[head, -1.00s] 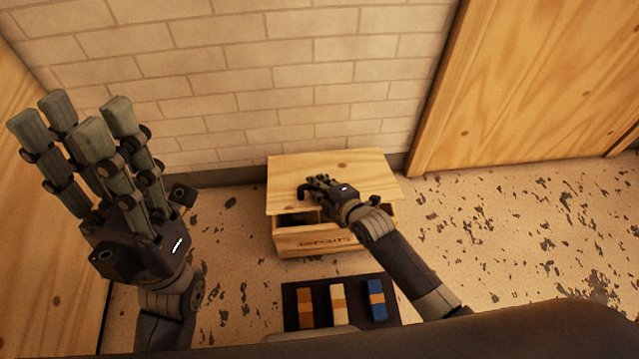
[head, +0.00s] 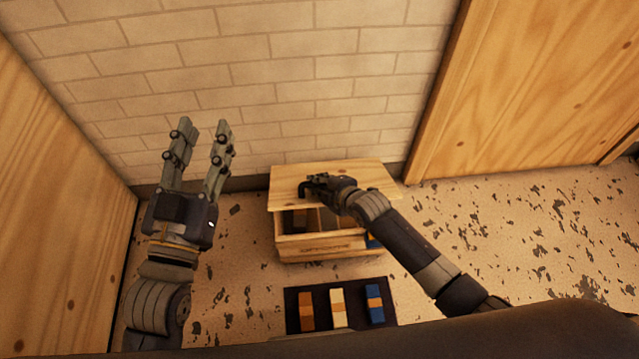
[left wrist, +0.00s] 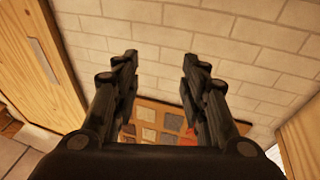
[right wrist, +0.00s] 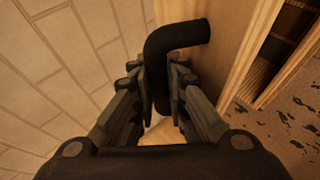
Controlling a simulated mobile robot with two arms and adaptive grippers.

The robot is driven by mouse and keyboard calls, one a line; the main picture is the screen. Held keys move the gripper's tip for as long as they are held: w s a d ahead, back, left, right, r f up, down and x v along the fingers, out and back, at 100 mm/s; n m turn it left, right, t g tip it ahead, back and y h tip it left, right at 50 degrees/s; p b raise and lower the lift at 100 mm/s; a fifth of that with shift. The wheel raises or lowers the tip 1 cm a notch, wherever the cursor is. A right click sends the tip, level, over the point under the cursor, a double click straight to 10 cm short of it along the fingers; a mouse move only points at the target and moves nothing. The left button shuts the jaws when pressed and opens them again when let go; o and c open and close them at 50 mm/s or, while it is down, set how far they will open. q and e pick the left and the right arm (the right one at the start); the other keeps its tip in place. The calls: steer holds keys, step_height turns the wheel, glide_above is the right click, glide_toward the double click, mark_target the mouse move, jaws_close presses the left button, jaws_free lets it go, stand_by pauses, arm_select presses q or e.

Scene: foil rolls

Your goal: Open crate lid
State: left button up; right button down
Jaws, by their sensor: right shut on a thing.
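The wooden crate (head: 320,246) stands on the floor against the wall. Its lid (head: 292,178) is partly open, and compartments show below its front edge; the rear of the inside is hidden.
A dark mat (head: 356,319) in front of the crate bears a brown roll (head: 306,312), a cream roll (head: 338,308) and a blue roll (head: 374,304). A brick wall (head: 290,85) stands behind. Wooden panels stand left (head: 60,200) and right (head: 540,90). Speckled floor right of the crate is clear.

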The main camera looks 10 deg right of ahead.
steer(key=shift+w+d+r+p, duration=0.1)
steer(key=shift+w+r+p, duration=0.75)
steer(key=shift+r, duration=0.2)
arm_select(q)
step_height(320, 180, down, 11)
steer(key=s+a+g+y, duration=0.1)
steer(key=g+y, duration=0.1)
steer(key=g, duration=0.4)
steer(key=shift+s+a+r, duration=0.15)
steer(key=shift+s+a, duration=0.05)
steer(key=shift+a, duration=0.2)
arm_select(e)
steer(key=shift+w+r, duration=0.25)
steer(key=shift+w, duration=0.1)
